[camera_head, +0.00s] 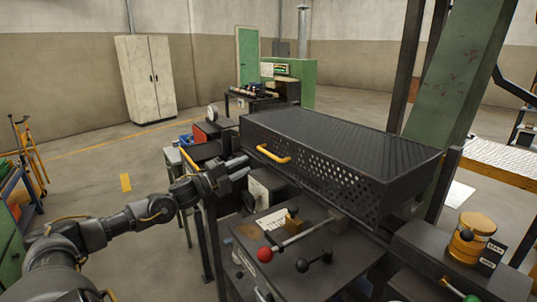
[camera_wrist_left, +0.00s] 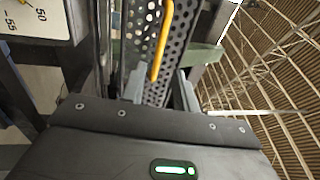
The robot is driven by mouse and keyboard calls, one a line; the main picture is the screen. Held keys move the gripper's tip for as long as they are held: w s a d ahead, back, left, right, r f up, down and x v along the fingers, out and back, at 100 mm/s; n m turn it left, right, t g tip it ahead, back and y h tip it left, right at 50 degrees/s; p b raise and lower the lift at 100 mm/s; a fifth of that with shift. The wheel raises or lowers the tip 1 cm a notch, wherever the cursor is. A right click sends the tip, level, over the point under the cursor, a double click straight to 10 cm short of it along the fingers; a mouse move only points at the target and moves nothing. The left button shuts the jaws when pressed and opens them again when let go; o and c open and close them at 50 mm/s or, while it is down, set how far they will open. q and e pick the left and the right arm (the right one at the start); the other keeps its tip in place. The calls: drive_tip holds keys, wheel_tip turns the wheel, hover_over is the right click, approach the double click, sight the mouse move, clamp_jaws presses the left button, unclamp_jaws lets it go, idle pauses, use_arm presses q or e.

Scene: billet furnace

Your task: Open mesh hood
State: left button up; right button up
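The mesh hood (camera_head: 335,180) is a dark perforated box, lying closed over the machine in the head view. Its yellow handle (camera_head: 273,154) is a bar on the front side, near the left end. My left gripper (camera_head: 242,166) is just left of the handle, with its two fingers apart and nothing held. In the left wrist view the handle (camera_wrist_left: 161,42) runs upward ahead of the open left gripper (camera_wrist_left: 159,88), in line with the gap between the fingers. The hood's perforated side (camera_wrist_left: 150,35) fills the space behind it. My right gripper is not in view.
A lever with a red knob (camera_head: 265,254) and a black knob (camera_head: 302,265) stand on the cabinet below the hood. A green pillar (camera_head: 460,75) rises behind the hood's right end. A yellow canister (camera_head: 471,236) stands at right. Open floor lies at left.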

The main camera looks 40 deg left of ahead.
sight(267, 154)
use_arm(q)
drive_tip(key=p+x, duration=0.3)
drive_tip(key=x, duration=0.6)
drive_tip(key=shift+w, duration=0.15)
drive_tip(key=shift+w+d+p, duration=0.2)
drive_tip(key=shift+w+p, duration=0.15)
drive_tip(key=shift+w, duration=0.35)
clamp_jaws()
